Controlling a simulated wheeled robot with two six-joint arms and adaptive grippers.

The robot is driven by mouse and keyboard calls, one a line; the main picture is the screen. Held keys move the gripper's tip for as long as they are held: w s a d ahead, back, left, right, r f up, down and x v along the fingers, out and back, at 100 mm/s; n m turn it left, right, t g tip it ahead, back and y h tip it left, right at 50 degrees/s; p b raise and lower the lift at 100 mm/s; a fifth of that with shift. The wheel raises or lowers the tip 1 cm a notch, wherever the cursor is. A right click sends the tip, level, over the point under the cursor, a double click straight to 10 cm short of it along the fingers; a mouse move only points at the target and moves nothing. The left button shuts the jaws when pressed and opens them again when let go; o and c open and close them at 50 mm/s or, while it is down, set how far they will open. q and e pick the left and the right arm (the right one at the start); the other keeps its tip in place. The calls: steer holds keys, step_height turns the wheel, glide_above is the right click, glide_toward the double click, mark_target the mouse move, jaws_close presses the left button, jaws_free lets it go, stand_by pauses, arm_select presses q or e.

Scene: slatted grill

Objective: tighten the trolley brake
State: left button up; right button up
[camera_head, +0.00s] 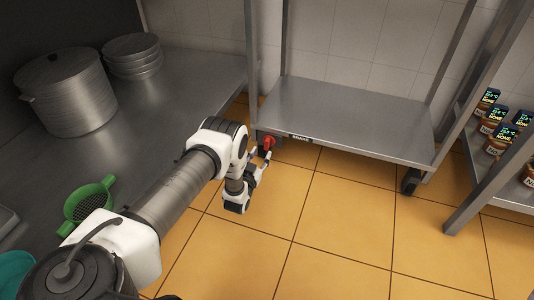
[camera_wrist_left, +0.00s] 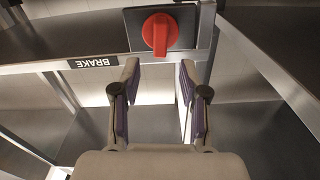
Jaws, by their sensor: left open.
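The metal trolley (camera_head: 350,115) stands on the tiled floor with a flat steel shelf. Its red brake knob (camera_head: 268,142) is at the left end of the shelf's front edge, next to a BRAKE label (camera_head: 299,137). In the left wrist view the red knob (camera_wrist_left: 160,34) sits on a dark plate, with the BRAKE label (camera_wrist_left: 93,62) to its left. My left gripper (camera_head: 261,160) is just in front of the knob. In the left wrist view its open, empty fingers (camera_wrist_left: 160,85) point towards the knob, apart from it. My right gripper is not in view.
A steel counter (camera_head: 150,110) on the left holds a large pot (camera_head: 66,92), stacked plates (camera_head: 133,55) and a green strainer (camera_head: 90,201). A rack with several jars (camera_head: 497,140) stands at right. The tiled floor (camera_head: 330,230) in front of the trolley is clear.

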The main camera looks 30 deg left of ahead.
mark_target(266, 144)
arm_select(q)
steer(key=b+x, duration=0.3)
steer(key=x, duration=0.2)
steer(key=shift+w+f, duration=0.15)
steer(key=shift+w, duration=0.3)
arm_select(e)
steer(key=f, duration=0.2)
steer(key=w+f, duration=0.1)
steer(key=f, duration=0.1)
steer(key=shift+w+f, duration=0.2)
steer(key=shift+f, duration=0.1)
arm_select(q)
steer(key=shift+w+a, duration=0.1)
steer(key=shift+w, duration=0.05)
jaws_close()
